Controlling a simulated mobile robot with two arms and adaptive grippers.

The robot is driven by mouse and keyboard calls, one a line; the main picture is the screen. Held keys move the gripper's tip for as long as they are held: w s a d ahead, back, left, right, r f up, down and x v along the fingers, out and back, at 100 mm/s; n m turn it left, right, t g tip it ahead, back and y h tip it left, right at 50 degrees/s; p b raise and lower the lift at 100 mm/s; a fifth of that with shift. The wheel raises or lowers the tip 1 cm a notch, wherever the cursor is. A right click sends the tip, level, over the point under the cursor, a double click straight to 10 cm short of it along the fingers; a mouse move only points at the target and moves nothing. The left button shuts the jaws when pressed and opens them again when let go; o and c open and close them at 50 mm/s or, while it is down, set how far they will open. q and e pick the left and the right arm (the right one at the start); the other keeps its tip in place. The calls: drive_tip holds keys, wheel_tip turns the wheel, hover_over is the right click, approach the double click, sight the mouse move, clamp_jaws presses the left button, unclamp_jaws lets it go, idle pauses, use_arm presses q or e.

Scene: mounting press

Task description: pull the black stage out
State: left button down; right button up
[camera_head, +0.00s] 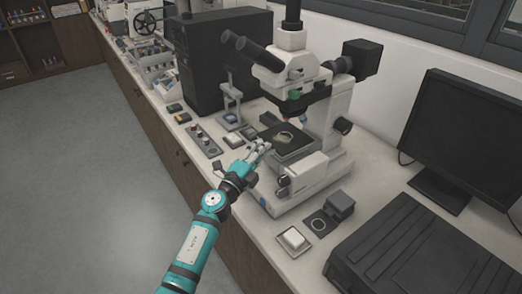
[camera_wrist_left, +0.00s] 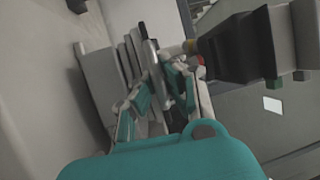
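The microscope (camera_head: 305,95) stands on the counter, white with black eyepieces. Its black stage (camera_head: 297,150) is a flat dark plate with a pale round sample (camera_head: 284,138) on it. My left gripper (camera_head: 263,146) is at the stage's left front edge; I cannot tell whether it touches it. My right gripper is not in view.
A black computer case (camera_head: 222,60) stands behind the gripper. Small blocks and a control strip (camera_head: 201,140) lie to the left. A small white-topped box (camera_head: 293,239), a black case (camera_head: 420,255) and a monitor (camera_head: 465,135) are to the right. Free floor (camera_head: 90,180) lies left.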

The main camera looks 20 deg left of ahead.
use_arm(q)
drive_tip(key=shift+s+f, duration=0.1)
idle(0.3)
drive_tip(key=s+a+p, duration=0.1)
drive_tip(key=s+a, duration=0.4)
drive_tip(key=s, duration=0.1)
drive_tip(key=shift+s+p, duration=0.25)
drive_tip(key=shift+p, duration=0.05)
drive_tip(key=c, duration=1.4)
unclamp_jaws()
drive_tip(key=shift+a, duration=0.1)
drive_tip(key=shift+c, duration=0.2)
drive_tip(key=shift+o, duration=0.3)
drive_tip(key=v, duration=1.2)
